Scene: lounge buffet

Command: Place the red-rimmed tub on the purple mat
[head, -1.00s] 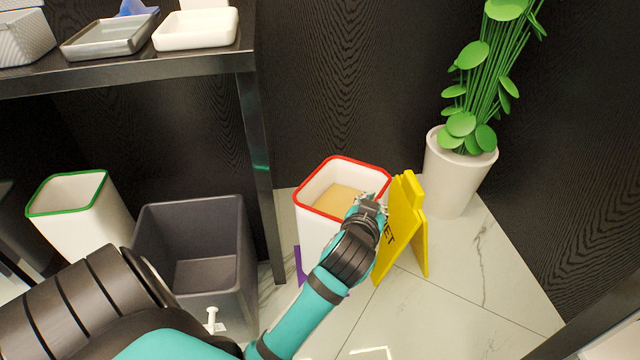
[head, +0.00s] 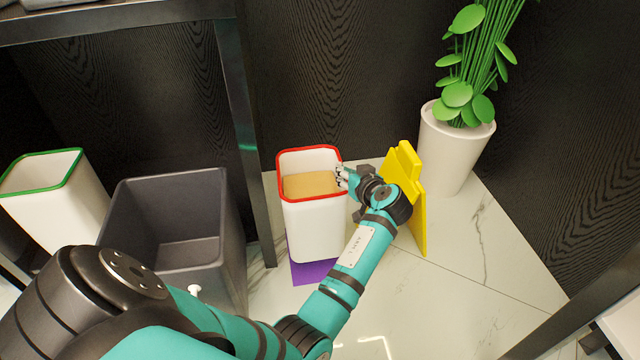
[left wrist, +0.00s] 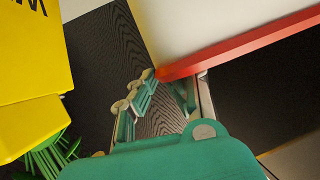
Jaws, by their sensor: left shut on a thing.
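The red-rimmed tub (head: 314,230) is white, upright, with tan contents inside. It stands in the middle of the head view, over the purple mat (head: 313,273). The mat's front part shows below the tub; the rest is hidden. I cannot tell whether the tub's base touches the mat. My left gripper (head: 343,178) is at the tub's right side, shut on its rim. In the left wrist view, the fingers (left wrist: 168,92) meet the red rim (left wrist: 240,45). My right gripper is not in view.
A yellow sign (head: 409,180) stands close right of my left gripper, with a potted plant (head: 452,150) behind. A dark grey bin (head: 170,250) and a green-rimmed tub (head: 55,205) are on the left. A dark shelf leg (head: 243,130) stands left of the tub. Marble floor is clear in front.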

